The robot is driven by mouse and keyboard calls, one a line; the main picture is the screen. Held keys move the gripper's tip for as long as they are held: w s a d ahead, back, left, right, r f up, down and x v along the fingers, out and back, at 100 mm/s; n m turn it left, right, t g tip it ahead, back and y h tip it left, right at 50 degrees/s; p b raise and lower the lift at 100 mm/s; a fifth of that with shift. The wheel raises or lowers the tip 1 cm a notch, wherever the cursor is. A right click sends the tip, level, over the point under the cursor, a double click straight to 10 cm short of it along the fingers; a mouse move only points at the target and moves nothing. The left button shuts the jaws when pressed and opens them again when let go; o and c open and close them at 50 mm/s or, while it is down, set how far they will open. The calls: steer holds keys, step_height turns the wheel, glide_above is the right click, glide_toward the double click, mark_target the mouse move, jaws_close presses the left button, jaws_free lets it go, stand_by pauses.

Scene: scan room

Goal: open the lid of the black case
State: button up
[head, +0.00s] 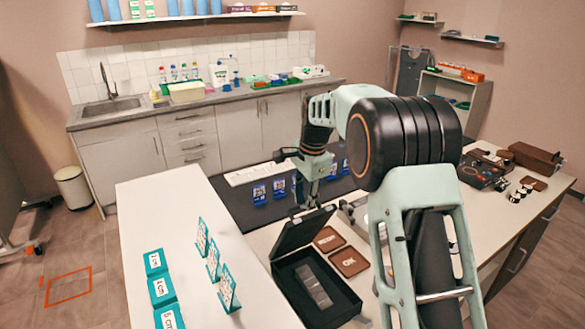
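Several grey blocks (313,283) show in the dark interior. My gripper (305,206) is just behind and above the lid's upper edge. It is small in the view, so I cannot tell whether its fingers touch the lid or how far apart they are. My arm reaches over the table from the right and hides part of the table beyond the case.
Two brown trays (349,261) lie right of the case, close to it. Blue cards (260,194) stand on a dark mat behind.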

steer(key=shift+w+a+r, duration=0.2)
steer(key=shift+w+r, duration=0.05)
steer(key=w+a+r, duration=0.3)
steer(key=w+r, duration=0.2)
steer(key=r, duration=0.1)
steer(key=shift+w+a+r, duration=0.3)
steer(key=shift+w+r, duration=0.05)
steer(key=shift+w, duration=0.05)
stand_by(0.4)
stand_by(0.4)
